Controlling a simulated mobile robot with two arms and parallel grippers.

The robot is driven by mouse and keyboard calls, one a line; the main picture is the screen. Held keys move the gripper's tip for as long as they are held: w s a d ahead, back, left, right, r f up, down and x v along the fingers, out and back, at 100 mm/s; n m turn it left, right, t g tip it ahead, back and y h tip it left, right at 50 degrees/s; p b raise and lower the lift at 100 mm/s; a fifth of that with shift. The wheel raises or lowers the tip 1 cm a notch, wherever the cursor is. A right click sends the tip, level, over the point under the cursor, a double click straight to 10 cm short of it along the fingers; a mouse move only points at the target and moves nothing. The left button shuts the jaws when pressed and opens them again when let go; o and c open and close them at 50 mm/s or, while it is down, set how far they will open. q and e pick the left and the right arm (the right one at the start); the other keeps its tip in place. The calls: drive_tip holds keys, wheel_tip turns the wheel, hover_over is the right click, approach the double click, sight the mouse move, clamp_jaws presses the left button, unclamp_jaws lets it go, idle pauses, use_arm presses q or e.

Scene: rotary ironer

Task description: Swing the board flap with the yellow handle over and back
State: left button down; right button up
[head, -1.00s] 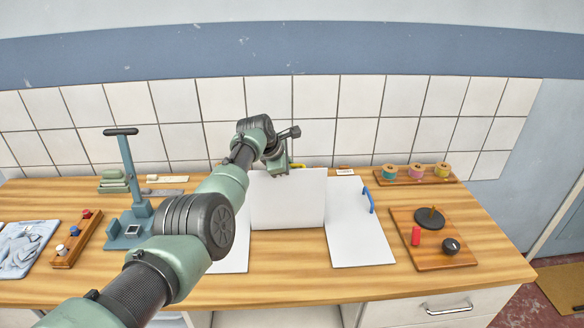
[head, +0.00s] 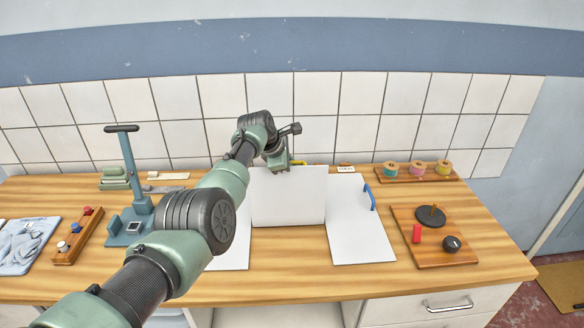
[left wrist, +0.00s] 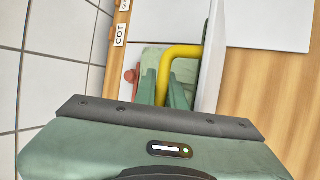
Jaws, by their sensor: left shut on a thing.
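The white board flap (head: 288,198) stands raised in the middle of the white folding board (head: 360,235) in the head view. Its yellow handle (left wrist: 180,52) shows as a bent bar in the left wrist view, with a small yellow bit behind the flap's upper edge in the head view (head: 298,163). My left gripper (left wrist: 163,88) is shut on the yellow handle, on the wall side of the flap. The fingertips are mostly hidden behind my wrist in the head view. The right side panel lies flat and has a blue handle (head: 370,198). My right gripper is not in view.
A blue-green press stand (head: 133,195) and a rack of coloured knobs (head: 77,236) stand left of my arm. At right are a wooden board with a black disk (head: 430,215) and a spool rack (head: 416,175). The tiled wall is close behind the flap.

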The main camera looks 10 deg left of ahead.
use_arm(q)
drive_tip(key=shift+s+f, duration=0.35)
drive_tip(key=shift+f, duration=0.35)
drive_tip(key=c, duration=1.8)
unclamp_jaws()
drive_tip(key=shift+o, duration=0.2)
drive_tip(key=shift+r, duration=0.25)
